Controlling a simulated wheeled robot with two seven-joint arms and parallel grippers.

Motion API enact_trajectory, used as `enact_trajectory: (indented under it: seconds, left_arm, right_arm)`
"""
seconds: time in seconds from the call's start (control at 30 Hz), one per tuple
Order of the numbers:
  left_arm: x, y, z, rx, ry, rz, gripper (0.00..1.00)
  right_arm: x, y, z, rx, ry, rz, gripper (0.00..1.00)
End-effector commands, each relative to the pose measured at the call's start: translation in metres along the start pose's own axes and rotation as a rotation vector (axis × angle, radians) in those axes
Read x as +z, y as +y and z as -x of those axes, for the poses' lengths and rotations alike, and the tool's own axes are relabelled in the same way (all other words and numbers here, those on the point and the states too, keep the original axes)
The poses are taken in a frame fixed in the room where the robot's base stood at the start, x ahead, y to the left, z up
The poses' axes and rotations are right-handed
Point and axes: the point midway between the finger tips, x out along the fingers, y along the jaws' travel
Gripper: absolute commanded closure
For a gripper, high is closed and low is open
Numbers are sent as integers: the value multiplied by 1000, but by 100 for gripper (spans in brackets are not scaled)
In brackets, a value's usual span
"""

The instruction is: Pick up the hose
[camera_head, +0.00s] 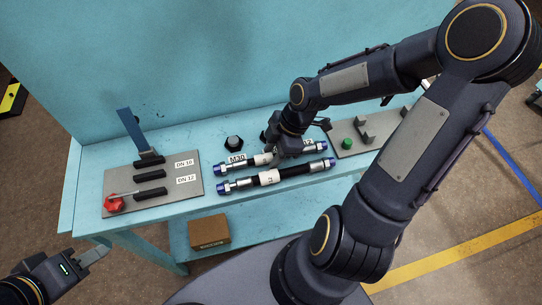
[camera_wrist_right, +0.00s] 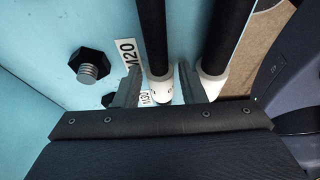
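Two black hoses with blue-capped metal ends and white labels lie side by side on the turquoise table. The far hose (camera_head: 308,149) is partly hidden by my right gripper (camera_head: 279,158). The near hose (camera_head: 290,173) lies in front of it. In the right wrist view, my right gripper (camera_wrist_right: 158,88) is open, with one finger on each side of a hose (camera_wrist_right: 153,35); its white label sits between the fingertips. The other hose (camera_wrist_right: 230,35) is outside the right finger. My left gripper (camera_head: 93,256) is at the lower left, away from the table; its opening is unclear.
A grey plate (camera_head: 190,189) with black holders and a red knob (camera_head: 114,204) is at the table's left. Another plate (camera_head: 345,147) with a green knob is at the right. A black bolt (camera_head: 234,142) stands behind the hoses. A cardboard box (camera_head: 209,232) sits below.

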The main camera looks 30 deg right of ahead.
Motion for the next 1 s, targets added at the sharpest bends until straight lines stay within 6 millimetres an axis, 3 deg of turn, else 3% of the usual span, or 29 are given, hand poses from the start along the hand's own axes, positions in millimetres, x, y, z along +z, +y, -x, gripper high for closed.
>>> enact_trajectory:
  seconds: [0.07,0.37,0.67,1.0]
  left_arm:
    - [0,0,0,0,0,0,64]
    - [0,0,0,0,0,0,64]
    - [-1,0,1,0,0,0,64]
    - [-4,4,8,0,0,0,64]
  right_arm:
    - [0,0,0,0,0,0,63]
    - [0,0,1,0,0,-1,100]
    - [-1,1,4,3,-1,-1,100]
    - [-24,2,60,8,-3,1,100]
